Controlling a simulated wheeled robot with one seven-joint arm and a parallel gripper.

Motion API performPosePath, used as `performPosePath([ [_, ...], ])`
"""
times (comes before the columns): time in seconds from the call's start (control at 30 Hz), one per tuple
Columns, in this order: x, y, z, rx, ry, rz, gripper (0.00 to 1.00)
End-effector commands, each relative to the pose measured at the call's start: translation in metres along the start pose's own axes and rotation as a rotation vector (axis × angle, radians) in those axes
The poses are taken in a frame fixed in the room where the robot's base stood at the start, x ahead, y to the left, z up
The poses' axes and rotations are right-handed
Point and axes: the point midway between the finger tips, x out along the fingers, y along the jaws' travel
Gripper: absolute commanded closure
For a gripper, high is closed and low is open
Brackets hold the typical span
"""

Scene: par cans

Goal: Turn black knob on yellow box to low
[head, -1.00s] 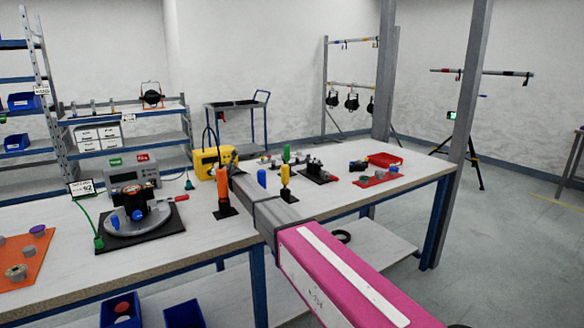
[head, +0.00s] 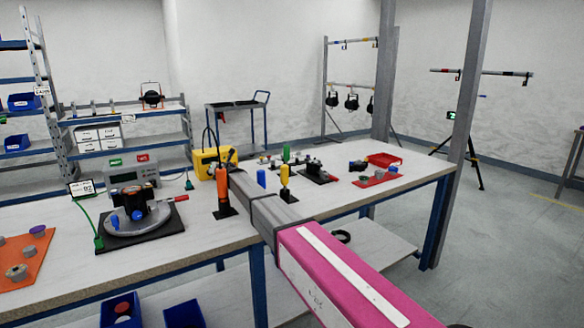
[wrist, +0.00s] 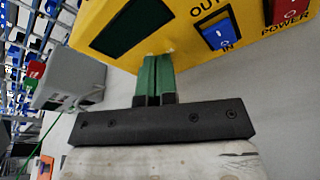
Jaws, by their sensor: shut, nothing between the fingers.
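The yellow box (head: 206,160) stands at the back of the workbench, beside the grey meter box. In the wrist view the yellow box (wrist: 165,25) fills the top, with a dark display panel, a blue switch (wrist: 218,36) near the words OUT and IN, and a red switch (wrist: 288,11) by POWER. My gripper (wrist: 154,62) is shut, its green fingertips together and at or very close to the box's front face, below the display. The black knob cannot be made out; my fingers may hide it. In the head view my arm covers the gripper and part of the box.
A grey meter box (head: 132,177) with green and red labels stands left of the yellow box. Orange (head: 222,186), yellow (head: 285,180) and blue upright handles stand on the workbench (head: 330,200) near my arm. A round black-and-grey device (head: 137,212) sits at left.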

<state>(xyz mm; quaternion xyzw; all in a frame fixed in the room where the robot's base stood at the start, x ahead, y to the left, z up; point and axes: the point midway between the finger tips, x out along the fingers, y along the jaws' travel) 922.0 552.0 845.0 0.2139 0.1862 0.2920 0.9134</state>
Motion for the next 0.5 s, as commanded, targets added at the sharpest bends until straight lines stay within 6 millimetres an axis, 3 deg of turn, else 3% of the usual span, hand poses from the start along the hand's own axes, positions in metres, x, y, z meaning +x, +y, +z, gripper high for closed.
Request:
performPosePath([
  [0.03, 0.0118, 0.0013, 0.0041, 0.003, -0.009, 0.000, 1.00],
  [0.5, 0.0157, 0.0069, 0.0049, 0.005, -0.009, 0.003, 1.00],
])
